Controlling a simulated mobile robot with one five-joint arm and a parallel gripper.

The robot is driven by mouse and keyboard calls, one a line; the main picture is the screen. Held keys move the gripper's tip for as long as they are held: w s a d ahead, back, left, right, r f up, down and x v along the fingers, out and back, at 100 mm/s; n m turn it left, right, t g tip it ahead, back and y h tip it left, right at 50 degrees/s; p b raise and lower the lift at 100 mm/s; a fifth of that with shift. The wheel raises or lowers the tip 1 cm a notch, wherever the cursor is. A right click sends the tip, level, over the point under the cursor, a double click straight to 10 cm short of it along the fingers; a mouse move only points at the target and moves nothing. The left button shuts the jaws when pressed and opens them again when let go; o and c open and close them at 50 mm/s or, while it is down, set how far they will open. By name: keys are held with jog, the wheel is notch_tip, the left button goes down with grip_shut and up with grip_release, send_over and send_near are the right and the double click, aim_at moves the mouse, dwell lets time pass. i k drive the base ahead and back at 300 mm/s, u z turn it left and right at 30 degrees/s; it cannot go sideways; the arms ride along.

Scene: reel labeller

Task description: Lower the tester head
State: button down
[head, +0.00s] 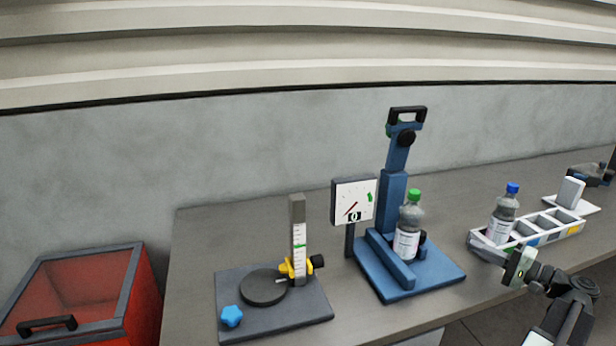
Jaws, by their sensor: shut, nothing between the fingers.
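The blue tester (390,185) stands on the table with a tall column on a flat blue base. Its head, with a black handle (407,113) and a round black knob, is at the top of the column, well above the bottle. A bottle with a green cap (409,228) stands upright on the tester base. A white dial (354,203) with a red needle and a "0" readout stands just left of the column. My gripper (484,254) is shut and empty, low on the right by the white tray, apart from the tester.
A white divided tray (553,236) holds a blue-capped bottle (503,215). A dark fixture (320,318) with a round plate, a scale post and a blue star knob sits left of the tester. A red lidded box (140,310) is at far left. The table behind the tester is clear.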

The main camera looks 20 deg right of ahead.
aim_at(403, 136)
jog(key=k, duration=1)
